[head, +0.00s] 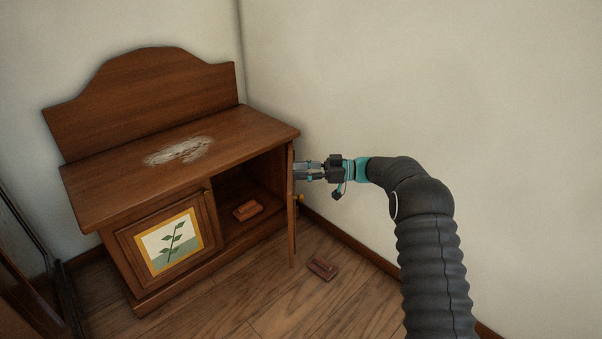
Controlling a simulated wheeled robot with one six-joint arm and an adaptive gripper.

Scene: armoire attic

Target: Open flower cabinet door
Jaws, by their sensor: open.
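A brown wooden cabinet (180,150) stands in the corner, in the head view. Its left door (168,242) is shut and bears a picture of a green leafy stem in a yellow frame. Its right door (291,225) is swung open and seen nearly edge-on, so its front face is hidden. I cannot tell whether the fingers touch the door.
A reddish-brown block (248,210) lies inside the open right compartment. A similar block (322,268) lies on the wooden floor right of the open door. The wall is close behind my arm. The floor in front of the cabinet is clear. A dark frame stands at far left.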

